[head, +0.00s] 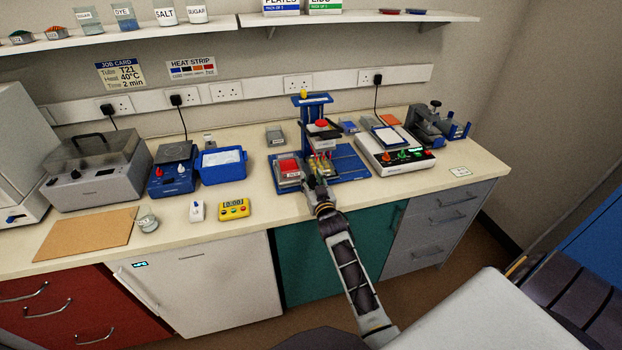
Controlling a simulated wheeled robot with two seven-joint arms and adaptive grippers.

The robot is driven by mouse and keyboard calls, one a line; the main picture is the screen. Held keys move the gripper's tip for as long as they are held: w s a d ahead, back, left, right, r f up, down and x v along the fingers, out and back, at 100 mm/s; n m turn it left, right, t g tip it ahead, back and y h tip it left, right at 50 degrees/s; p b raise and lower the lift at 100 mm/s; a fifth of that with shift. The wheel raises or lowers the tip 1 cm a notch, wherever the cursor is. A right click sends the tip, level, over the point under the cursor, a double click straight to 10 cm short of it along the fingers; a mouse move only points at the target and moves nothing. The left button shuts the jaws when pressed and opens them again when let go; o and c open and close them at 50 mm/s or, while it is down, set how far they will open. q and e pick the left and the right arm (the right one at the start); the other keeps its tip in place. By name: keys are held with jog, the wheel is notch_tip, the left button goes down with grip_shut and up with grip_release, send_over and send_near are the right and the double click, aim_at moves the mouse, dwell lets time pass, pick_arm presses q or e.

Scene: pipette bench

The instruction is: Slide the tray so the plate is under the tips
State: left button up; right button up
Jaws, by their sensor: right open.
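A blue press-like stand (306,130) with a yellow knob on top and a red-topped head rises from a flat blue base (351,168) at the middle of the bench. A small pale block with a red top (288,166) sits at the left of the base. Yellowish upright pieces (321,163), perhaps the tips, stand to its right, just beyond my right gripper. My right gripper (316,182) is open at the front edge of the base. It partly hides what lies there. I cannot clearly tell the tray from the plate, or whether the gripper touches either. My left gripper is out of view.
A white device with coloured knobs (398,161) stands close on the right. A blue tub (222,175), a blue scale (172,178) and a yellow timer (234,209) are on the left. The bench front before the base is clear.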

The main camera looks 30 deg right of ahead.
jog(key=shift+v, duration=3.15)
jog(key=shift+a, duration=0.1)
jog(key=shift+f, duration=0.1)
